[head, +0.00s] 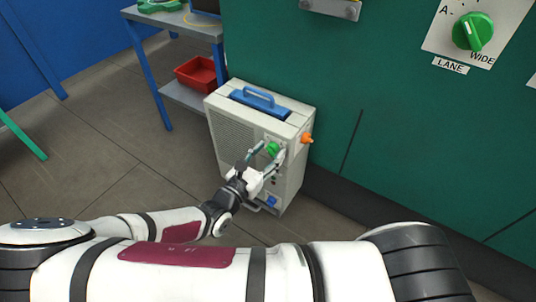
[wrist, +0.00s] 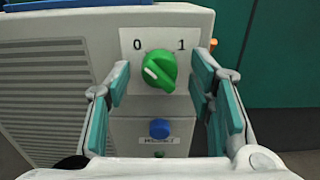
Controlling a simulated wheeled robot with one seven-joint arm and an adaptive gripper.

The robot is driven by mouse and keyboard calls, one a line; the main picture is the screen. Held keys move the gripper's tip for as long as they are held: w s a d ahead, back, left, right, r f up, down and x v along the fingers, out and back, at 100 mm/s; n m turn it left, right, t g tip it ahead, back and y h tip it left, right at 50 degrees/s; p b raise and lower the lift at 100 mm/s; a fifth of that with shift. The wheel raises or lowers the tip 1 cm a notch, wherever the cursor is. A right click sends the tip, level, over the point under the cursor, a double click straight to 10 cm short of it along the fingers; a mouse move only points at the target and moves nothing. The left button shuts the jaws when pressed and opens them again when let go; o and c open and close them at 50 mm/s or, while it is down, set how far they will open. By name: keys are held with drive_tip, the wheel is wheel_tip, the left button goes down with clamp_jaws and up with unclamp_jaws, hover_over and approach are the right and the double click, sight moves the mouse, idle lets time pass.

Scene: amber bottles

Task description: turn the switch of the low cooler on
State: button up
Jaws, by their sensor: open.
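The low cooler (head: 234,136) is a pale grey box on the floor with a vented side and a blue top handle. Its switch (wrist: 160,70) is a green knob on a white plate marked 0 on the left and 1 on the right. The switch also shows in the head view (head: 272,149). My gripper (head: 267,154) is open in front of the switch. In the wrist view its fingers (wrist: 160,85) stand on either side of the knob, with gaps showing.
A blue button (wrist: 159,129) sits below the switch. An orange fitting (head: 307,138) sticks out on the cooler's right side. A green wall panel with a large dial (head: 472,31) is at right. A shelf stand with a red bin (head: 197,73) is behind left.

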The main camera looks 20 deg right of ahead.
drive_tip(key=shift+c, duration=0.6)
clamp_jaws()
drive_tip(key=shift+m+p, duration=0.3)
drive_tip(key=shift+p, duration=0.1)
drive_tip(key=m+p, duration=0.3)
drive_tip(key=shift+r+m+p, duration=0.15)
drive_tip(key=shift+m+p, duration=0.15)
drive_tip(key=m+p, duration=0.4)
drive_tip(key=m, duration=0.1)
drive_tip(key=shift+p, duration=0.4)
drive_tip(key=m+p, duration=0.3)
drive_tip(key=m, duration=0.1)
drive_tip(key=shift+s+m+p, duration=0.1)
drive_tip(key=shift+m+p, duration=0.2)
drive_tip(key=shift+m, duration=0.1)
drive_tip(key=shift+f+m+p, duration=0.2)
drive_tip(key=shift+m+p, duration=1.1)
drive_tip(key=shift+m, duration=0.6)
